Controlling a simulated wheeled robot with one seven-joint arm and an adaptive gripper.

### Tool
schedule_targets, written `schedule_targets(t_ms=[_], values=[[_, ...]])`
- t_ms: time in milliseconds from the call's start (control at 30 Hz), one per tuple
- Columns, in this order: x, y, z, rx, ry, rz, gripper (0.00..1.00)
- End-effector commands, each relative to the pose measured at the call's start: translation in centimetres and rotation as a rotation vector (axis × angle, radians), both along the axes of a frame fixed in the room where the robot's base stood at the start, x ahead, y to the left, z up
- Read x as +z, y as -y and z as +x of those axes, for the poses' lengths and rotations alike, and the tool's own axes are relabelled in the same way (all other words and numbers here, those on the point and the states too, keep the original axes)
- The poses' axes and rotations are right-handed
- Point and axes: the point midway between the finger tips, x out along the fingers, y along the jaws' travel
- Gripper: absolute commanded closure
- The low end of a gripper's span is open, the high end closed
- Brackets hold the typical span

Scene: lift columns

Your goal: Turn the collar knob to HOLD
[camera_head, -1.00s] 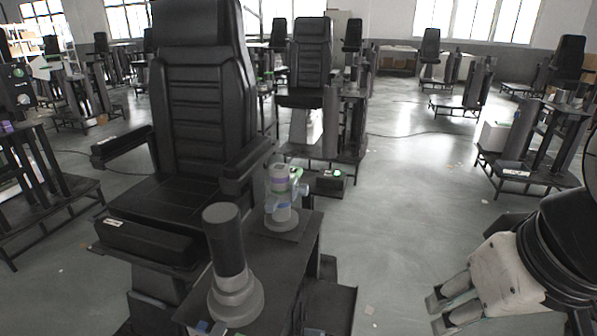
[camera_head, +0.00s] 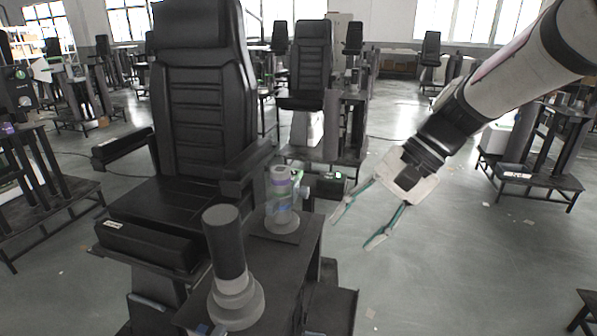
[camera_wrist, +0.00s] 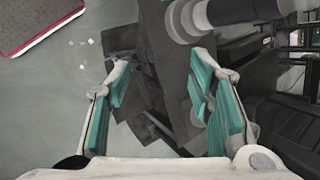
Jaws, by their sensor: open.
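Two column fittings stand on the dark side table (camera_head: 262,262) beside the black seat. The front one is a dark cylinder (camera_head: 225,245) on a stepped grey collar (camera_head: 236,303). The rear one is a clear, purple-banded column (camera_head: 283,198) with a small pale knob (camera_head: 304,192) on its right side. I cannot make out any HOLD mark, nor tell surely which part is the collar knob. My gripper (camera_head: 352,233) is open and empty, right of the table and apart from both fittings. In the wrist view its teal-padded fingers (camera_wrist: 160,60) are spread, with a grey stepped collar (camera_wrist: 185,20) beyond them.
The black seat (camera_head: 205,110) with its armrest (camera_head: 248,160) stands left of the fittings. Another black chair (camera_head: 312,65) and a frame stand behind. A red-edged item (camera_wrist: 38,22) lies at the upper left of the wrist view. Floor right of the table is open.

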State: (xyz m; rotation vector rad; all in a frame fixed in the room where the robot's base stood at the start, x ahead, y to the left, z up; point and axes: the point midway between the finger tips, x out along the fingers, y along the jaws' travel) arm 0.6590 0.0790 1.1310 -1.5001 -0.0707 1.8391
Motion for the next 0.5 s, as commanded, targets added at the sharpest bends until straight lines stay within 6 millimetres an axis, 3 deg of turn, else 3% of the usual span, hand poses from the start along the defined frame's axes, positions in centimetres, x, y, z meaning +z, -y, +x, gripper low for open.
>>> schedule_targets(t_ms=[33, 267, 500], values=[[-0.8, -0.1, 1.7, -0.032, -0.037, 0.054, 0.52], [-3.2, -0.2, 8.7, -0.176, -0.17, 0.314, 0.52], [-6.4, 1.5, 15.9, -0.34, -0.285, 0.609, 0.52]])
